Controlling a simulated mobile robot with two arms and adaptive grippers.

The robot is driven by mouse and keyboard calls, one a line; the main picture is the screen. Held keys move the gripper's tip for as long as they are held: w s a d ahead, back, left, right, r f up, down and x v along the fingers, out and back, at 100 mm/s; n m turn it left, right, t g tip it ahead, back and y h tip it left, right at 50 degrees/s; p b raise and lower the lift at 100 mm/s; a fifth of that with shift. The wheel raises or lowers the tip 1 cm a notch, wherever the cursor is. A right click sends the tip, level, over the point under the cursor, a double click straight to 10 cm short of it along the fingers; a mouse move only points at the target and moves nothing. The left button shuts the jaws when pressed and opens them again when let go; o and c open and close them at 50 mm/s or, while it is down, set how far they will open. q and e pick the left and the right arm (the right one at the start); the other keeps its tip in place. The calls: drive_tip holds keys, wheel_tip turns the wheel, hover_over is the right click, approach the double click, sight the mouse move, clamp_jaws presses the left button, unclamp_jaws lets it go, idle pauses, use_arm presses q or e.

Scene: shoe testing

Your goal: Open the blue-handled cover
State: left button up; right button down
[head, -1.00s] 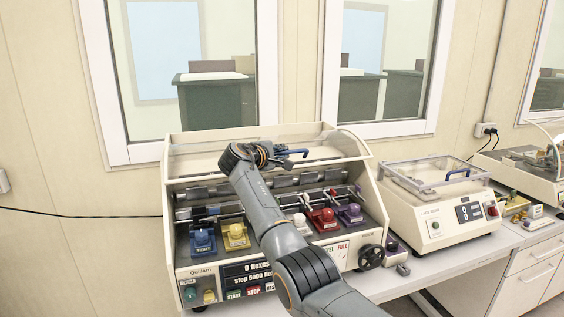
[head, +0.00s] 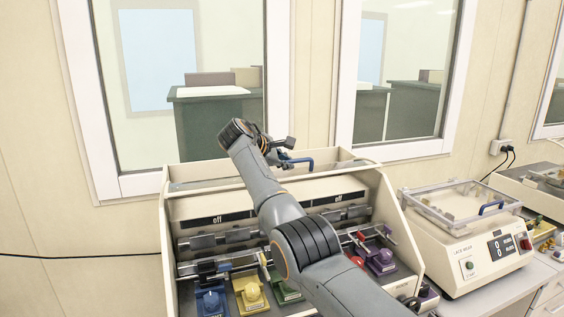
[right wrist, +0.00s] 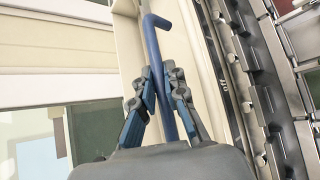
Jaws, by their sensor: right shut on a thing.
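The large cream testing machine (head: 180,265) stands in the middle of the head view. Its blue handle (head: 298,161) shows at the top of the machine, near the back edge. My right gripper (head: 277,158) is there and looks closed around it. In the right wrist view the blue bar (right wrist: 155,40) runs between the two fingers (right wrist: 156,76), which are shut on it. The clear cover (head: 215,184) seems to lie at the top, but its edges are hard to make out. The front above the rollers looks open. My left gripper is out of view.
Blue (head: 211,300), yellow (head: 249,293) and purple (head: 382,260) shoe fixtures sit inside below the rollers; my right arm hides the middle ones. Windows are behind.

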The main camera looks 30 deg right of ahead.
drive_tip(key=shift+s+f, duration=0.2)
drive_tip(key=shift+f, duration=0.2)
drive_tip(key=c, duration=1.5)
unclamp_jaws()
drive_tip(key=shift+o, duration=0.7)
drive_tip(key=shift+w+d, duration=0.2)
drive_tip(key=shift+d, duration=0.05)
drive_tip(key=shift+r, duration=0.15)
drive_tip(key=v, duration=1.2)
